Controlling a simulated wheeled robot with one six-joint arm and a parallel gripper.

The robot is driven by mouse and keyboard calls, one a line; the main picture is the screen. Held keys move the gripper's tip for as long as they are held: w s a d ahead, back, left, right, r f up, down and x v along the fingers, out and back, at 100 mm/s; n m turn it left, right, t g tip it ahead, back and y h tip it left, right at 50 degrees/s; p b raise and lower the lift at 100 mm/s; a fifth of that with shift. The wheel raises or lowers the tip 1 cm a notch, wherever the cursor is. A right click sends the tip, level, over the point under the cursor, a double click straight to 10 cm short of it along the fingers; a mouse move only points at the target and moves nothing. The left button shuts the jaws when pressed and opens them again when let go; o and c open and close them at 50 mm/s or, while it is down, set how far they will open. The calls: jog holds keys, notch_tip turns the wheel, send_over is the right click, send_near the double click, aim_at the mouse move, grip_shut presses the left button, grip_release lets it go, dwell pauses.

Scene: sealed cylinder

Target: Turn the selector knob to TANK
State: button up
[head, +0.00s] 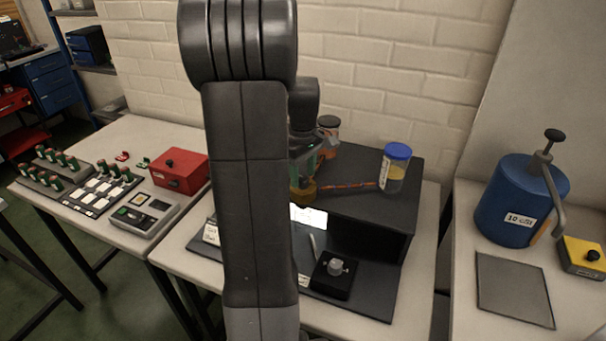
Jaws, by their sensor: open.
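A pale grey knob (335,267) sits on a small black box on the dark base of the middle bench, in front of the raised black block. I take it for the selector knob; its markings are too small to read, so I cannot tell where it points. My gripper (304,143) is at the end of my arm, above the black block, farther back than the knob and apart from it. It is open, but my own arm links cover much of it and its fingertips are hard to make out.
A jar with a blue lid (395,167) stands on the black block (372,207), near an orange-brown hose. A blue tank (520,200) with a lever and a yellow box (583,257) stand on the right bench. A red box (179,171) is on the left bench.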

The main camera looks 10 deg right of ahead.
jog(key=shift+f, duration=0.55)
jog(key=c, duration=1)
jog(key=m, duration=0.5)
jog(key=shift+m, duration=0.3)
jog(key=m, duration=0.6)
jog(key=shift+p, duration=0.4)
